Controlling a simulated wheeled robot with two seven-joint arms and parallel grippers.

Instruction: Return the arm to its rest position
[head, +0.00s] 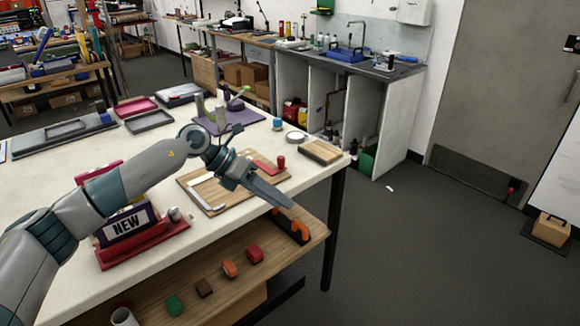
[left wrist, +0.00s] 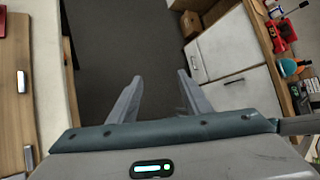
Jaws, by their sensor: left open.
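My left arm (head: 125,182) reaches in from the left over the white table (head: 62,277). My left gripper (head: 284,198) is above the table's front edge, beside a wooden board (head: 203,207). In the left wrist view its two fingers (left wrist: 160,77) are spread apart with nothing between them, and grey floor shows beyond. My right gripper is not in view.
A red holder with a "NEW" box (head: 126,226) stands near the arm. A red piece (head: 281,161) and a wooden block (head: 320,152) are near the right corner. A lower shelf (head: 205,268) holds several small blocks. Floor (head: 400,250) to the right is mostly clear.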

